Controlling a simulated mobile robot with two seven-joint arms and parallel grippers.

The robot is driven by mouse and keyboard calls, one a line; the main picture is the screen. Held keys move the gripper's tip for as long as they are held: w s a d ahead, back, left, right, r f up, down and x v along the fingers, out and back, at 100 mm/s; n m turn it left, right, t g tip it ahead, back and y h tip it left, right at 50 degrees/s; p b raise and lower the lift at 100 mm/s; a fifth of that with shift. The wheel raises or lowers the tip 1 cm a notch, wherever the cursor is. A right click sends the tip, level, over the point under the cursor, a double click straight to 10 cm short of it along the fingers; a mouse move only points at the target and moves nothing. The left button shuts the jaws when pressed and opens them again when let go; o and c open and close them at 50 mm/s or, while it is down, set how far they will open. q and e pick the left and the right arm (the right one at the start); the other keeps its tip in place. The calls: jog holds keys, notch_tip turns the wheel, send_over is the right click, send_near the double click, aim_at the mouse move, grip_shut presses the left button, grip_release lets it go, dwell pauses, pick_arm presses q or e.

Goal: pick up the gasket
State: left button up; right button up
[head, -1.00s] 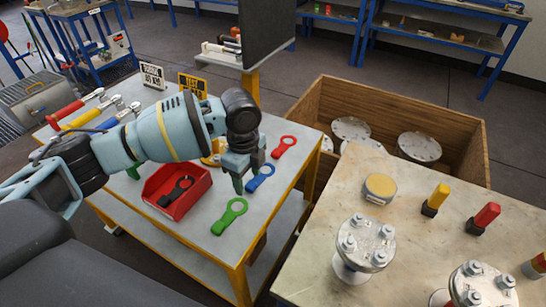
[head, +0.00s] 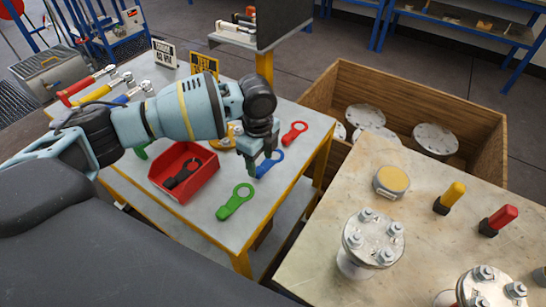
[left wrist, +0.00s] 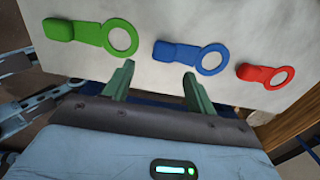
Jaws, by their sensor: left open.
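Flat ring-and-tab pieces, which look like gaskets, lie on the grey table: a green one (head: 225,211), a blue one (head: 276,157) and a red one (head: 294,132). A black one (head: 181,177) lies in a red tray. My left gripper (head: 263,165) is open and empty over the table by the blue piece, partly covering it in the head view. In the left wrist view, the open fingers (left wrist: 159,72) point toward the row. The blue tab (left wrist: 174,51) shows just past the right finger; the green piece (left wrist: 88,33) is left, the red (left wrist: 258,73) right. My right gripper is not in view.
The red tray (head: 205,184) sits under my forearm. A wooden crate (head: 400,95) with flanged parts stands beyond. A pale bench (head: 310,255) at right holds flanged vessels (head: 371,240), a yellow-topped round piece (head: 392,181) and yellow and red handled pieces.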

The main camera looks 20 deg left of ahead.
aim_at(261, 171)
pick_arm(q)
jog(key=f, duration=0.4)
jog(key=shift+w+a+f, duration=0.15)
jog(key=shift+w+f, duration=0.05)
jog(key=c, duration=0.9)
